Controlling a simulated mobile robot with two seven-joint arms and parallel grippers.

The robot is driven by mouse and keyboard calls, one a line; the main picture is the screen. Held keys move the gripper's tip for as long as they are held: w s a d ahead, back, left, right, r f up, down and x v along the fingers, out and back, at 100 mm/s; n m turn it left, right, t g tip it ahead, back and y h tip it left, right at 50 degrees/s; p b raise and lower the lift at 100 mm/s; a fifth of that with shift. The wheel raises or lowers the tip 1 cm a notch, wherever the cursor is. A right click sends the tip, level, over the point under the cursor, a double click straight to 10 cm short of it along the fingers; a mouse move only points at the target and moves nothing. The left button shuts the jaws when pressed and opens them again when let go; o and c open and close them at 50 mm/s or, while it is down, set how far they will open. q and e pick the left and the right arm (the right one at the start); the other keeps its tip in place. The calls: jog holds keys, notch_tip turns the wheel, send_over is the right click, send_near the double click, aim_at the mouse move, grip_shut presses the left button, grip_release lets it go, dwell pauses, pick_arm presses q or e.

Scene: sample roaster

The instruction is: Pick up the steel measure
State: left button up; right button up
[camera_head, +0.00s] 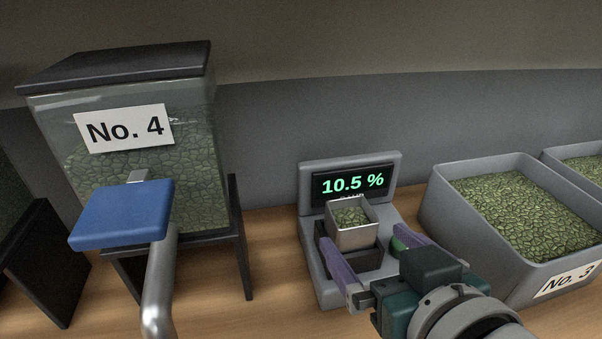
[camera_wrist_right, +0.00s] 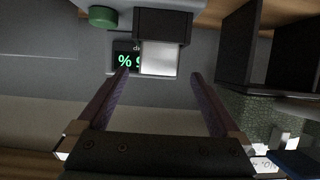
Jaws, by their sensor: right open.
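The steel measure (camera_head: 354,238) is a small square metal cup with green beans in it. It sits upright on the black block of the grey meter (camera_head: 312,268), in front of the lit display reading 10.5 %. My right gripper (camera_head: 362,240) is open, its purple fingers reaching in from the front, one to each side of the measure. In the right wrist view the measure (camera_wrist_right: 159,58) lies between and just beyond the open fingertips (camera_wrist_right: 160,75), with a gap on both sides. My left gripper is not in view.
A bean bin labelled No. 4 (camera_head: 190,180) stands at left on a dark stand, with a blue paddle (camera_head: 122,216) and metal pipe in front. A grey crate (camera_head: 440,210) of beans labelled No. 3 is close at right. Bare wood (camera_head: 270,240) lies left of the meter.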

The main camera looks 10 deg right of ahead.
aim_at(358, 229)
jog(key=b+x, duration=0.1)
jog(key=x, duration=0.6)
jog(key=shift+w+d+f, duration=0.1)
grip_shut()
dwell(0.7)
